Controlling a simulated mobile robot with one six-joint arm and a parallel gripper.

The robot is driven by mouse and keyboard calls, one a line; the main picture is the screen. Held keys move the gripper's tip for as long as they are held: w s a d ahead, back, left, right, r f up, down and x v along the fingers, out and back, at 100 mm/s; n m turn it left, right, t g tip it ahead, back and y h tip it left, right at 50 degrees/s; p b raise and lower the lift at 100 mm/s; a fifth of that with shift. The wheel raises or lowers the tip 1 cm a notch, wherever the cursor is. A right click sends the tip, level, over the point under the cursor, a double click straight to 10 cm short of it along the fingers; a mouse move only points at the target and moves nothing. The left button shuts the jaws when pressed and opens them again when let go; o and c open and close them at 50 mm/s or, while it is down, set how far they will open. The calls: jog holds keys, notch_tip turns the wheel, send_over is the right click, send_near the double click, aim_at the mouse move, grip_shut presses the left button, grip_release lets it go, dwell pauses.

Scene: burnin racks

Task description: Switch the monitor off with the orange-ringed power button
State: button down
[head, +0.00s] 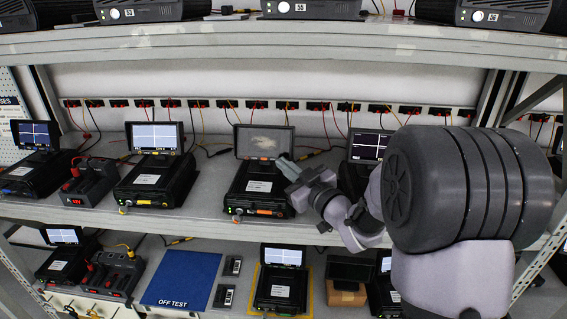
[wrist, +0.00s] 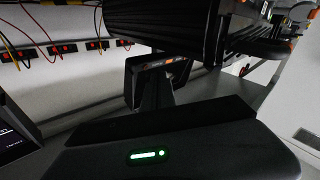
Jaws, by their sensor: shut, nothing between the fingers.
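The middle monitor (head: 264,141) stands upright on a black unit (head: 258,190) on the main shelf. Its screen is grey with a pale tan patch. A small orange mark (head: 264,159) shows at its lower edge; I cannot make out a ring or button there. My gripper (head: 283,162) is shut and empty at the monitor's lower right corner, pointing up and left. I cannot tell whether it touches. In the wrist view, small orange marks (wrist: 155,65) show on a dark part in the centre; I cannot tell what they belong to.
Another monitor (head: 155,137) with a lit screen stands to the left, and one (head: 369,146) stands close on the right, partly behind my arm. Red and yellow cables hang from a socket strip (head: 199,103) along the back. A blue mat (head: 180,279) lies on the lower shelf.

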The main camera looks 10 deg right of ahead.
jog(key=shift+s+a+r+b, duration=0.1)
jog(key=shift+s+a+r, duration=0.2)
jog(key=shift+s, duration=0.6)
jog(key=shift+s+a+r+b, duration=0.15)
jog(key=shift+s+a+r, duration=0.2)
jog(key=shift+s, duration=0.5)
jog(key=shift+s+a+r+b, duration=0.1)
jog(key=shift+s+a+r, duration=0.2)
jog(key=shift+s, duration=0.6)
jog(key=shift+d+r+h, duration=0.1)
jog(key=shift+d+h, duration=0.1)
jog(key=shift+h, duration=0.1)
jog(key=s+d+m+g+h, duration=0.4)
jog(key=s+d+m+h, duration=0.1)
jog(key=s+m+h, duration=0.2)
jog(key=s+a+f+m+g+y, duration=0.1)
jog(key=s+a+f+m+g, duration=0.1)
jog(key=s, duration=0.9)
jog(key=s+a+f+m+g+y+b, duration=0.1)
jog(key=s+a+f+g, duration=0.4)
jog(key=s, duration=0.7)
jog(key=shift+a+f+m+g+y, duration=0.3)
jog(key=shift+a+f+m+y, duration=0.15)
jog(key=shift+a+m, duration=0.5)
